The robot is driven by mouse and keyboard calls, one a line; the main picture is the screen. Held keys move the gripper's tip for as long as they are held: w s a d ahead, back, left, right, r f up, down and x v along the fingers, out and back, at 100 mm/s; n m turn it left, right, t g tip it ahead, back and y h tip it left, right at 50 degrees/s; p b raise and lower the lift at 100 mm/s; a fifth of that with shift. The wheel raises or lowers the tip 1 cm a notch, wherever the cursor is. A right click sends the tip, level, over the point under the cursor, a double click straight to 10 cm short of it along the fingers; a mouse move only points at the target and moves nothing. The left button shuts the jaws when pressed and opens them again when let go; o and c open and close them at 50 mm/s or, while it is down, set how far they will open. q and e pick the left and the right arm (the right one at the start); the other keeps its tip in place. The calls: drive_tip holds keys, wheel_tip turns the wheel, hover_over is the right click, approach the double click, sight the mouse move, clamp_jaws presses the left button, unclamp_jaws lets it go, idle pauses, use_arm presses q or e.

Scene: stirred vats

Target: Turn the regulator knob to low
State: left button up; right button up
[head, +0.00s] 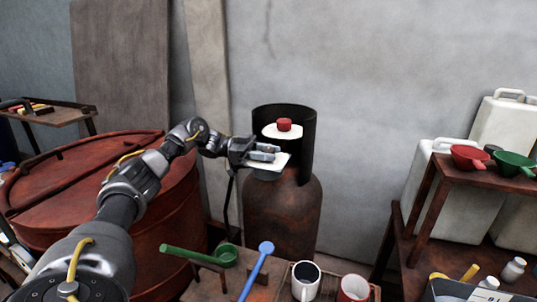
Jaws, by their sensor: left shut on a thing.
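A rusty gas cylinder (281,215) stands by the wall with a dark open collar (303,135) around its top. Inside the collar a red knob (284,124) sits on a white disc (270,131). In front and lower, a pale square plate (283,162) sits on a grey body (266,174), which looks like the regulator. My left gripper (265,152) reaches in from the left, just above this plate, shut on the regulator knob. The fingers mostly hide that knob, so its setting cannot be read. My right gripper is not in view.
A large red drum (150,225) stands left, under my left arm. A low bench in front holds a green ladle (226,253), a blue-ended tool (265,248) and mugs (305,281). White jerrycans (500,125) and a shelf with bowls (470,157) stand right.

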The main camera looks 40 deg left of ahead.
use_arm(q)
drive_tip(key=o, duration=1)
drive_tip(key=shift+w, duration=0.1)
drive_tip(key=shift+a, duration=0.1)
drive_tip(key=shift+a, duration=0.25)
drive_tip(key=shift+b+v, duration=0.95)
drive_tip(key=shift+v, duration=4.2)
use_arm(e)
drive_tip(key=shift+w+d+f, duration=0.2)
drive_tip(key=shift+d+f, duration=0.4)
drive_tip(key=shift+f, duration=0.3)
use_arm(q)
drive_tip(key=shift+d+f, duration=0.1)
